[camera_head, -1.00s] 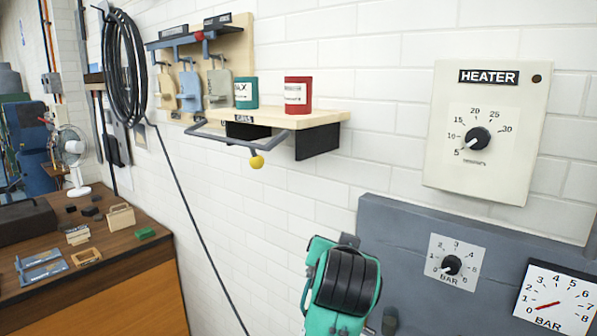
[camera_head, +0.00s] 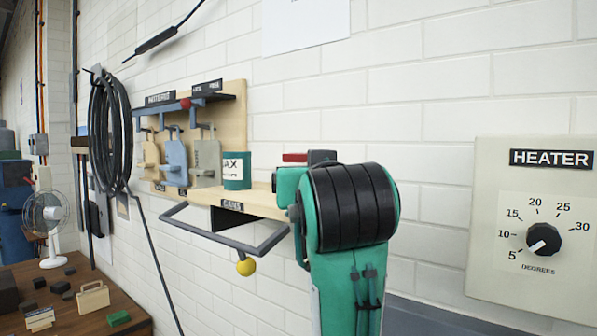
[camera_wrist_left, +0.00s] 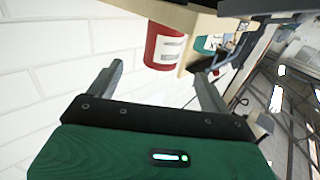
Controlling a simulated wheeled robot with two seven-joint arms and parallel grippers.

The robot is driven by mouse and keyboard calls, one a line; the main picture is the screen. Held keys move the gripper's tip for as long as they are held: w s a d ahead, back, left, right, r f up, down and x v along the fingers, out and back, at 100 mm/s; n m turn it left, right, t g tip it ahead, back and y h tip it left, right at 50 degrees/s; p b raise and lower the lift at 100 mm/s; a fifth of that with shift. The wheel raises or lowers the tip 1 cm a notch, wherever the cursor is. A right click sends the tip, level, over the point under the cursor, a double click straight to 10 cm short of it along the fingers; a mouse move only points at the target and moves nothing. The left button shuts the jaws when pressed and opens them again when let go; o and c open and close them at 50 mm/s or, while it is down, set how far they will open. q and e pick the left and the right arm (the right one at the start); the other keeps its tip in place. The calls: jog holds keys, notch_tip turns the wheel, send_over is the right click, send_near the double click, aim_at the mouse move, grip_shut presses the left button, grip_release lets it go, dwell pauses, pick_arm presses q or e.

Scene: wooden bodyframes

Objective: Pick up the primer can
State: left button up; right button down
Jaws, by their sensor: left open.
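A red can (camera_head: 294,157) stands at the right part of the wooden can shelf (camera_head: 258,207). In the head view my green and black arm hides all but its top. In the left wrist view the red can (camera_wrist_left: 165,46) shows with a pale label, too small to read, beyond the fingertips. My left gripper (camera_wrist_left: 158,73) is open and empty, with its fingers apart and pointing towards the can. A teal can (camera_head: 236,172), its label ending in "AX", stands left of the red one; it also shows in the wrist view (camera_wrist_left: 206,43). My right gripper is not in view.
A grey bar (camera_head: 215,239) with a yellow knob (camera_head: 246,267) juts out in front of the shelf. Paddle-shaped pieces hang on the board left of the cans. A heater panel (camera_head: 487,258) is on the wall at right. The wall above the shelf is mostly clear.

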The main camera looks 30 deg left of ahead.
aim_at(295, 159)
pick_arm(q)
jog(key=p+x, duration=0.2)
jog(key=x, duration=0.3)
jog(key=shift+r, duration=0.15)
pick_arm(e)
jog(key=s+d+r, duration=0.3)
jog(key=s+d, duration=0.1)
pick_arm(q)
jog(key=shift+w+a+f, duration=0.25)
jog(key=shift+w+a, duration=0.4)
jog(key=shift+a, duration=0.05)
jog(key=shift+w+a+r+p, duration=0.15)
jog(key=shift+r+p, duration=0.1)
jog(key=shift+p, duration=0.5)
jog(key=p+x, duration=0.1)
jog(key=x, duration=0.1)
jog(key=p+x, duration=0.2)
jog(key=shift+a+f, duration=0.15)
jog(key=shift+f, duration=0.05)
jog(key=shift+a+f, duration=0.1)
jog(key=shift+a, duration=0.05)
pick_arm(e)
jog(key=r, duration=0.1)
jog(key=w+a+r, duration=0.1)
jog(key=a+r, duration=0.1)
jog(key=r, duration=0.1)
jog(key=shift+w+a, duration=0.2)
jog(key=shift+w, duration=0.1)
